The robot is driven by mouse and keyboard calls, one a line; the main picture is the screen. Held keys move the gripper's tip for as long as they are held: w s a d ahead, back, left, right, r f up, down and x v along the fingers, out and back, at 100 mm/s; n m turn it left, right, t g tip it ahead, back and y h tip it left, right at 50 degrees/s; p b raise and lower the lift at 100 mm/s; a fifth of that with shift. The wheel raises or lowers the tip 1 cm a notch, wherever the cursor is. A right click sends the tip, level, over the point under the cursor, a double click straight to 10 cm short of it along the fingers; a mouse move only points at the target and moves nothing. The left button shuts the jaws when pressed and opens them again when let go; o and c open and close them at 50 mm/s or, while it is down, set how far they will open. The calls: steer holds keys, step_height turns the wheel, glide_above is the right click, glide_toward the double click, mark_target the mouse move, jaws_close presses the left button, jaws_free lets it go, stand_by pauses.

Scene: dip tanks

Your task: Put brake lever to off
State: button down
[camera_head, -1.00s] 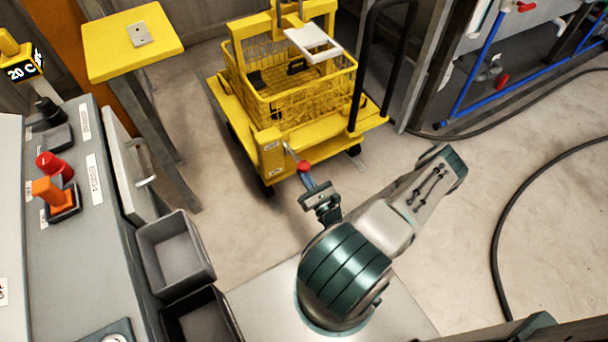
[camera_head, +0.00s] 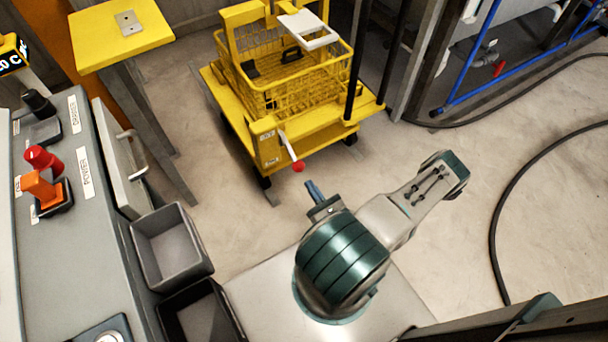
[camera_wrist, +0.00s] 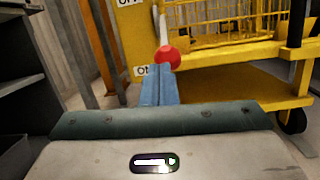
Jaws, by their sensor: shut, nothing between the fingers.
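The brake lever (camera_head: 289,150) is a pale shaft with a red ball knob (camera_head: 298,166). It is on the yellow box (camera_head: 267,147) at the cart's near corner and slants downward. In the wrist view the red knob (camera_wrist: 167,57) hangs down near the ON label (camera_wrist: 145,70); part of a second label (camera_wrist: 130,3) shows higher on the box. My gripper (camera_head: 311,187) is shut and empty, just short of the knob in the head view. In the wrist view its blue fingers (camera_wrist: 159,86) point at the knob and their tips lie just below it. Contact is not clear.
The yellow cart (camera_head: 335,135) carries a wire basket (camera_head: 300,97). A yellow-topped stand (camera_head: 120,35) and a control panel with grey bins (camera_head: 170,245) are on the left. A black hose (camera_head: 497,225) curves across the floor at right. Floor between cart and arm is clear.

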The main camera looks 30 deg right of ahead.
steer(key=shift+v, duration=0.75)
steer(key=a+r+n+g+y, duration=0.3)
steer(key=r+n+g+y, duration=0.2)
steer(key=r+n+g, duration=0.25)
steer(key=w+a+r+n+g+y, duration=0.1)
steer(key=a+r+n+g+y, duration=0.3)
steer(key=r+n+g, duration=0.4)
steer(key=a+r+n+g+y, duration=0.3)
steer(key=r+n+g+y, duration=0.25)
steer(key=n, duration=0.35)
steer(key=s+a+r+n+t+h, duration=0.1)
steer(key=s+a+r+n+h, duration=0.1)
steer(key=r+n+h, duration=0.4)
steer(key=s+a+r+n+h, duration=0.2)
steer(key=r+n+h, duration=0.4)
steer(key=r+h, duration=0.3)
steer(key=shift+s+r+t, duration=0.4)
steer(key=shift+s+r, duration=0.4)
steer(key=shift+r, duration=1.1)
steer(key=shift+d, duration=0.1)
